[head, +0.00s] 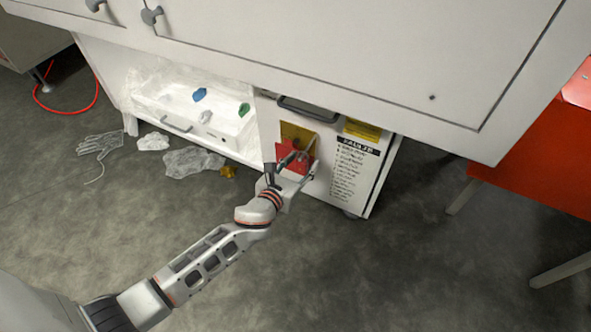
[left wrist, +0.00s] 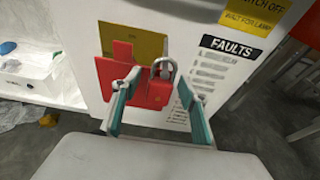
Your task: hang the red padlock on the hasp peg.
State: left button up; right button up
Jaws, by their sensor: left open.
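The red padlock (left wrist: 158,94), with a grey shackle on top, is upright in the left wrist view, in front of a white cabinet front. My left gripper (left wrist: 158,80) is open, with one teal-lined finger on each side of the padlock. I cannot tell whether the fingers touch it. Behind are a mustard plate (left wrist: 143,43) and a red shape (left wrist: 112,74). The hasp peg cannot be made out, nor whether the shackle is on it. In the head view my left gripper (head: 301,158) is at the mustard plate (head: 296,132) and largely hides the padlock. My right gripper is not in view.
An open white bay (head: 180,95) holding small blue and green items is left of the panel. A glove (head: 100,144), clear film (head: 193,160) and a small yellow piece (head: 228,172) lie on the floor. A white cabinet (head: 340,50) overhangs above. A red table (head: 540,150) is at right.

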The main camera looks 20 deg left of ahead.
pick_arm(q)
jog(key=v, duration=1.1)
jog(key=shift+s, duration=0.4)
jog(key=shift+r, duration=0.1)
